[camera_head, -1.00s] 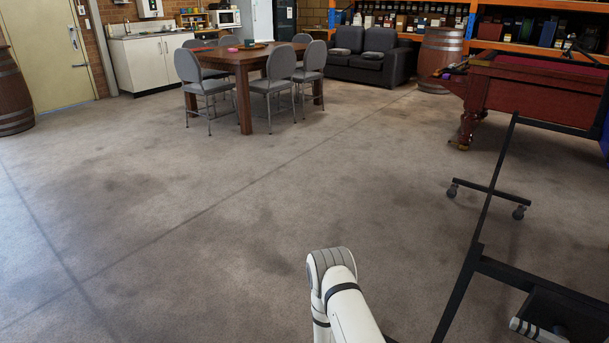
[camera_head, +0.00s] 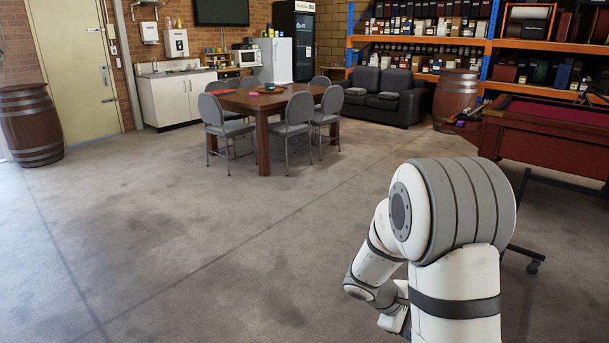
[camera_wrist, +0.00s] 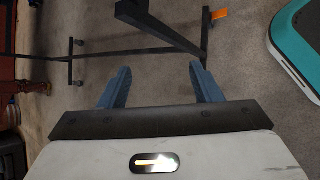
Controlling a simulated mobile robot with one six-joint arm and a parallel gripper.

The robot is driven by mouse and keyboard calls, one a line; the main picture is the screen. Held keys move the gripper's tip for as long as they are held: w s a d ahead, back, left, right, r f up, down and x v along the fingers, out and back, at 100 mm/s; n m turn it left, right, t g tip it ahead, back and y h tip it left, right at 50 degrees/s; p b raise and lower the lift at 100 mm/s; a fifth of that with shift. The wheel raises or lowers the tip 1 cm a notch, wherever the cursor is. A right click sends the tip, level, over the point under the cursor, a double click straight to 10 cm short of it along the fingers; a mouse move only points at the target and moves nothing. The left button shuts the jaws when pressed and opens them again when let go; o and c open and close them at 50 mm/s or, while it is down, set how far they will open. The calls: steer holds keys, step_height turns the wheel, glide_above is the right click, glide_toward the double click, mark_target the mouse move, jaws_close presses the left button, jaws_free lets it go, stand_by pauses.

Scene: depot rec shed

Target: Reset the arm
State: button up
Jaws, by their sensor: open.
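My white and grey arm rises large at the lower right of the head view, folded at a joint. Its end is mostly hidden there behind the arm's own links. In the wrist view my gripper (camera_wrist: 160,88) shows two blue fingers spread apart, with nothing between them. Below the fingers lie the dark gripper bar and a pale housing with a lit oval. A black metal frame (camera_wrist: 160,25) lies beyond the fingers, over the carpet.
A wooden table (camera_head: 262,101) with grey chairs stands mid-room. A red pool table (camera_head: 545,135) is at right, near a barrel (camera_head: 455,96). Another barrel (camera_head: 30,125) stands left. A teal and white object (camera_wrist: 297,40) is at the wrist view's upper right. Open carpet lies left.

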steer(key=s+a+r+m+y+p, duration=0.3)
steer(key=s+r, duration=0.3)
steer(key=r, duration=0.3)
steer(key=s+a+r+m+t+y+p, duration=0.1)
steer(key=s+a+r+m+y+p, duration=0.2)
steer(key=r, duration=0.6)
steer(key=s+a+r+m+t+y+p, duration=0.1)
steer(key=s+a+r+m+y+p, duration=0.2)
steer(key=s+r, duration=0.6)
steer(key=shift+a+m+p, duration=0.4)
steer(key=shift+a+p, duration=0.8)
steer(key=shift+p, duration=0.3)
steer(key=shift+r, duration=0.1)
